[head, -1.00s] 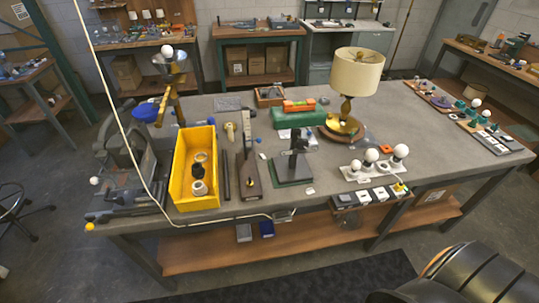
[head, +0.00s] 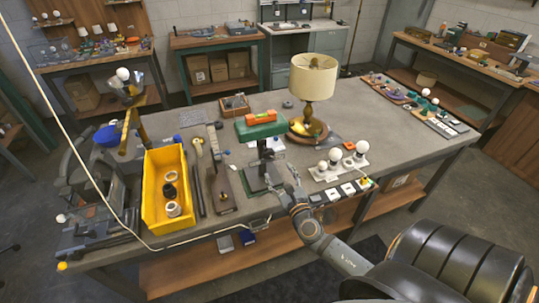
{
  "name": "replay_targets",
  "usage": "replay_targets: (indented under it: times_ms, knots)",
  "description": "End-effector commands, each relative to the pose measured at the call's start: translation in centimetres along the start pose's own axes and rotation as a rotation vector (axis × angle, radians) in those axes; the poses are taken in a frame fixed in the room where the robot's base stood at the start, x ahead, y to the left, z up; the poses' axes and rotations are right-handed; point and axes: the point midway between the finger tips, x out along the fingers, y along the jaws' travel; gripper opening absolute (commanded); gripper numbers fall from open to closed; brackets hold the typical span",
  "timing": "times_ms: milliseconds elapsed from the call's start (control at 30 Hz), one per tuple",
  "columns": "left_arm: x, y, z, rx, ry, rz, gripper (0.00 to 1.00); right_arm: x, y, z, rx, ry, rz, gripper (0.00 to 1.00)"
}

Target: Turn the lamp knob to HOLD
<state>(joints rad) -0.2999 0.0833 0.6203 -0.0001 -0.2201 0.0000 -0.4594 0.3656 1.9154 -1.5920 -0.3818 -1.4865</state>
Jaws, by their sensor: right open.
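The table lamp (head: 314,82) with a cream shade stands upright on a round brassy base (head: 308,128) at the back middle of the workbench. I cannot make out a knob or a HOLD mark at this size. A strip of switches (head: 346,189) with white plates runs along the bench's front edge. My right gripper (head: 284,187) is open, with nothing seen between its fingers, at the front edge beside a dark stand (head: 262,178) and left of the strip. My left gripper is not in view.
A yellow bin (head: 150,212) with round parts stands at the left. A green block (head: 260,130) with an orange piece sits left of the lamp. White bulbs (head: 334,155) stand on a holder in front of it. The bench (head: 400,125) right of the lamp is mostly clear.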

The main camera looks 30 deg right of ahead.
Motion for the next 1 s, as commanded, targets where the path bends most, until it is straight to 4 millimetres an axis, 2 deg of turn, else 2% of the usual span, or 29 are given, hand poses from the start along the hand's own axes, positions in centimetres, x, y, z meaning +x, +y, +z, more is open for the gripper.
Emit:
replay_targets:
  times_ms: [300,500,633,867,1000]
  knots:
    - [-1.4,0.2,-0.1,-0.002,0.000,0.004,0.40,6.3,-0.1,0.2,0.005,-0.001,-0.002,0.63]
    - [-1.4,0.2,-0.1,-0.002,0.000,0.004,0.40,9.3,0.0,0.0,0.005,0.001,-0.001,0.63]
    - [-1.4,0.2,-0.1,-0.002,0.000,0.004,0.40,10.0,0.0,0.0,0.006,0.002,0.000,0.63]
    - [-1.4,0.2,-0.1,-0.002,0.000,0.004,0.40,10.0,0.0,-0.1,0.007,0.002,0.000,0.63]
    - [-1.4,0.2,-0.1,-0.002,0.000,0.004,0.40,10.0,0.0,-0.1,0.007,0.002,0.000,0.46]
